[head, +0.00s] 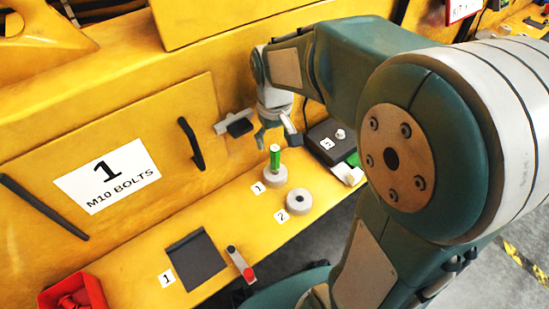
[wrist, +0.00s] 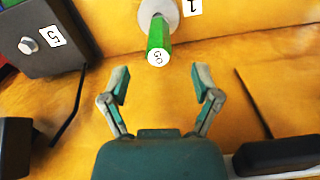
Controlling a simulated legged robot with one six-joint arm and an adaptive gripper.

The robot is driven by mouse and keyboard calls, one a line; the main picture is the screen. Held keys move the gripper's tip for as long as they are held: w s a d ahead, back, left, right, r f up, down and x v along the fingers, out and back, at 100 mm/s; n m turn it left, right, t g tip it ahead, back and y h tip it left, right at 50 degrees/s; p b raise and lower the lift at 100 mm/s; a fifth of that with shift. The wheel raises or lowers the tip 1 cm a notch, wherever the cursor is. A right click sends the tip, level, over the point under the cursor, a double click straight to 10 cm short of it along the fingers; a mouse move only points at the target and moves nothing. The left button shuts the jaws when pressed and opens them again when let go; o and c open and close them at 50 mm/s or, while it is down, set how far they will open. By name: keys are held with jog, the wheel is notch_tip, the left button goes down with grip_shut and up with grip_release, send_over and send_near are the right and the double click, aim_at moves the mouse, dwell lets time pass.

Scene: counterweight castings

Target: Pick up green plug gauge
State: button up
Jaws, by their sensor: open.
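The green plug gauge (head: 275,158) stands upright in a round grey holder (head: 274,180) beside a label 1 on the yellow ledge. In the wrist view the gauge (wrist: 158,42) shows its white end marked "GO", and its holder (wrist: 163,12) is partly cut off at the top edge. My gripper (head: 277,140) is just above and behind the gauge in the head view. In the wrist view my gripper (wrist: 161,80) is open and empty, with the gauge beyond the fingertips, roughly centred between them and not touching.
A second round grey holder (head: 299,202) by label 2 has an empty hole. A dark box (head: 326,152) with a white knob stands right of the gauge. A black latch (head: 239,127) juts from the yellow wall. A dark plate (head: 194,259) and red bin (head: 92,288) lie left.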

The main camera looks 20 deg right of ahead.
aim_at(275, 147)
notch_tip(275, 147, down, 4)
jog(key=shift+f, duration=0.2)
grip_shut()
jog(key=shift+r, duration=0.15)
